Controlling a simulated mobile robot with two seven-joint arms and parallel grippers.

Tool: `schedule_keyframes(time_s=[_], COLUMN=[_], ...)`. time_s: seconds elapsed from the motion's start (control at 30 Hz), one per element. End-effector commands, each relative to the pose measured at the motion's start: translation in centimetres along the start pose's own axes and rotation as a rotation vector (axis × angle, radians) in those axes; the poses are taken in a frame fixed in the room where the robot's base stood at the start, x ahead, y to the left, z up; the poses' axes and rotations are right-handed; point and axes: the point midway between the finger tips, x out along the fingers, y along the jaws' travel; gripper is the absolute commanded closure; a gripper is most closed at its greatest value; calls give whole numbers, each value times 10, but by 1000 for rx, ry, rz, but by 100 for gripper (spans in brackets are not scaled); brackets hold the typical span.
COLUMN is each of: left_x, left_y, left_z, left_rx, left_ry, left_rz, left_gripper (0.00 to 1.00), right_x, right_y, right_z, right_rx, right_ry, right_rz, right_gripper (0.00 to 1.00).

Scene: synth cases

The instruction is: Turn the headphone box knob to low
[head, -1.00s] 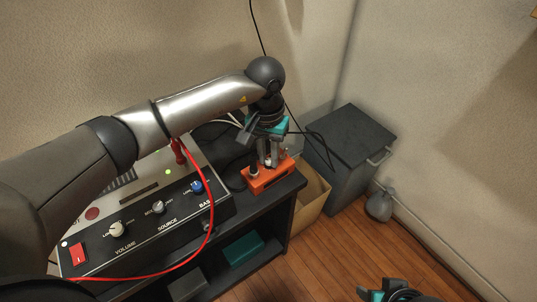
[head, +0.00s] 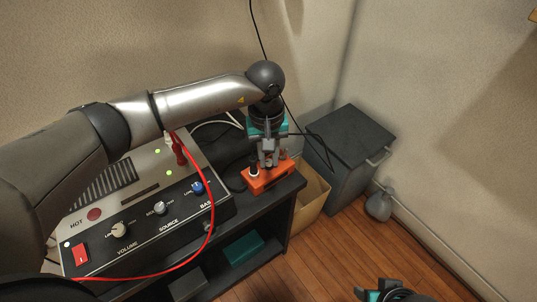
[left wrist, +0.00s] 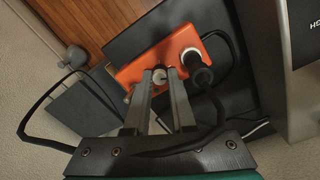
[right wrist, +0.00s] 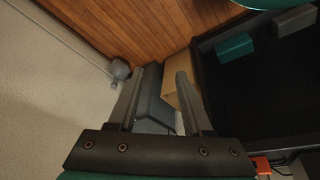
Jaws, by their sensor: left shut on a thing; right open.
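The headphone box is the small orange box (head: 259,185) on the right end of the black table; it also shows in the left wrist view (left wrist: 140,71). Its small pale knob (left wrist: 159,75) sits on top, between my left fingertips. My left gripper (head: 268,164) points down from above and is shut on the knob; the fingers hide most of it, and its pointer setting cannot be read. A black plug (left wrist: 188,59) stands in the box beside the knob. My right gripper (right wrist: 154,84) is open and empty, low over the floor side, apart from the box.
A large amplifier (head: 150,196) with knobs and a red switch fills the table's left part. A red cable (head: 211,200) loops over its front. Wooden floor is clear in front.

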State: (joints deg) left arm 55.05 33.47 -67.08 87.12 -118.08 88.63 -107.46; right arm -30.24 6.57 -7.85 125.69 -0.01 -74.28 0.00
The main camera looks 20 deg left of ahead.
Motion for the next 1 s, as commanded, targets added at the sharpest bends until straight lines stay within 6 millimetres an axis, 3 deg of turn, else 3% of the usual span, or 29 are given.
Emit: schedule_keyframes(time_s=[1.0], left_x=[-2], left_y=[1], left_z=[0], left_rx=[-967], left_ry=[29], left_rz=[1], left_gripper=[100], right_x=[52], right_y=[-4], right_z=[44], right_rx=[-4], right_ry=[-103], right_rz=[-7], right_gripper=[50])
